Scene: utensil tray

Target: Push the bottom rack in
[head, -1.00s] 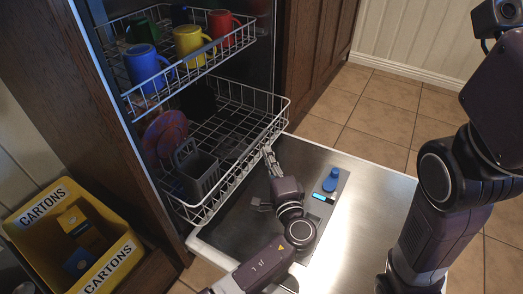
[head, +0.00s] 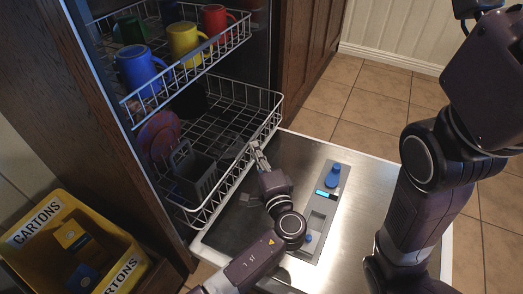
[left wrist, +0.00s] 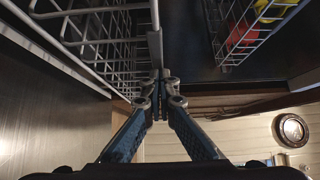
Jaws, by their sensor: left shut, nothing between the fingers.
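The bottom rack (head: 277,112) is a white wire basket, partly out of the dishwasher over the lowered door (head: 345,190). It holds a grey cutlery basket (head: 196,178) and a reddish plate (head: 158,135). My left gripper (head: 257,147) is shut and empty at the rack's front rim. In the left wrist view, the shut fingers (left wrist: 160,82) are close to a grey upright part and the rack wires (left wrist: 95,45); whether they touch cannot be told. My right arm shows at the right, but its gripper is out of view.
The top rack (head: 247,38) is also out, with blue (head: 137,68), yellow (head: 184,40), red and green mugs. A yellow cartons box (head: 40,228) stands at lower left. A wooden cabinet borders the dishwasher. Tiled floor (head: 385,95) is clear at the right.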

